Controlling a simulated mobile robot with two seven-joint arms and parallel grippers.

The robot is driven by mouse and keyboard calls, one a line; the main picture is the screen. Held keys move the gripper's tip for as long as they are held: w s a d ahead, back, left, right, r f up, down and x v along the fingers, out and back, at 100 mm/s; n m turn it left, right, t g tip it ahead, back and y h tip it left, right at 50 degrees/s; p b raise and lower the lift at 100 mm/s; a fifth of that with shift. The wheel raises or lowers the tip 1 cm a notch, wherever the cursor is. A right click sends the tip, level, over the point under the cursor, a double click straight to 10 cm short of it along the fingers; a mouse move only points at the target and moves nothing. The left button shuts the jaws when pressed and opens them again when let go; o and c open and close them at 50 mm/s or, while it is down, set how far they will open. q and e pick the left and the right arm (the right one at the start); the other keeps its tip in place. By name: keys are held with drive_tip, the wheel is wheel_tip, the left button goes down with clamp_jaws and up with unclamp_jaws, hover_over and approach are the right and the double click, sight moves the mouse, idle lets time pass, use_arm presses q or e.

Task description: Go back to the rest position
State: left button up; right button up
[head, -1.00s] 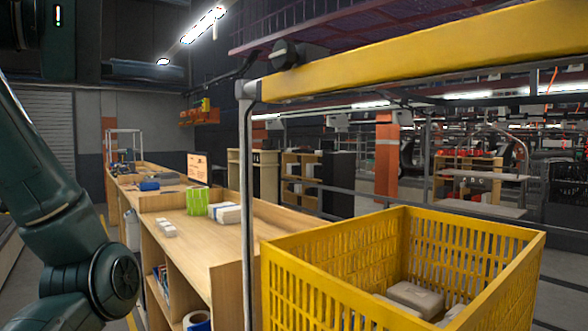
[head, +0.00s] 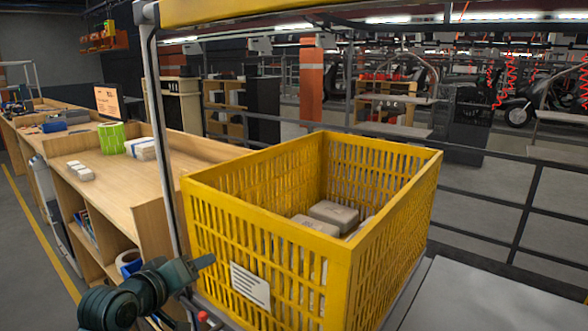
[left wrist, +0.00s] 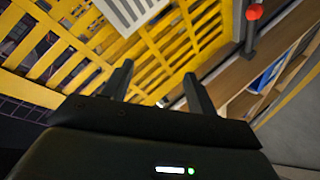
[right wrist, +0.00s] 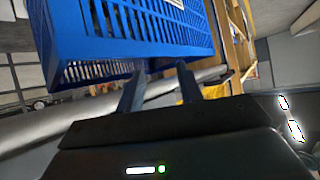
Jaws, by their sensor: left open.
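My left gripper shows in the left wrist view (left wrist: 158,82) with its two fingers apart and nothing between them. Beyond the fingers is the slatted side of a yellow crate (left wrist: 160,50). In the head view my left arm is low at the left, in front of the yellow crate (head: 262,287), and its fingertips are hard to make out. My right gripper (right wrist: 161,72) shows only in the right wrist view, with its fingers apart and empty. A blue crate (right wrist: 130,62) is beyond its fingers; whether they touch it I cannot tell.
The yellow crate holds several grey-beige packages (head: 334,214). A metal post (head: 158,130) stands at its left corner. A wooden bench (head: 150,185) with small boxes and a green-striped item (head: 112,137) runs behind it. Railings (head: 505,215) are at the right.

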use_arm(q)
drive_tip(key=s+d+f+m+g, duration=0.1)
drive_tip(key=s+f+m, duration=0.1)
drive_tip(key=s+f, duration=0.45)
drive_tip(key=s+d+f+m, duration=0.1)
drive_tip(key=s+f, duration=0.3)
drive_tip(key=f, duration=0.5)
drive_tip(key=s+d+f+m+p, duration=0.1)
drive_tip(key=s+f, duration=0.3)
drive_tip(key=s, duration=0.4)
drive_tip(key=s+d+f+m+g, duration=0.1)
drive_tip(key=s+d+f+m, duration=0.1)
drive_tip(key=s, duration=0.6)
wheel_tip(320, 180, down, 2)
drive_tip(key=shift+d+f+m+g+y+p, duration=0.1)
drive_tip(key=shift+d+m+g+y+p, duration=0.25)
drive_tip(key=shift+m, duration=0.55)
drive_tip(key=shift+a, duration=0.1)
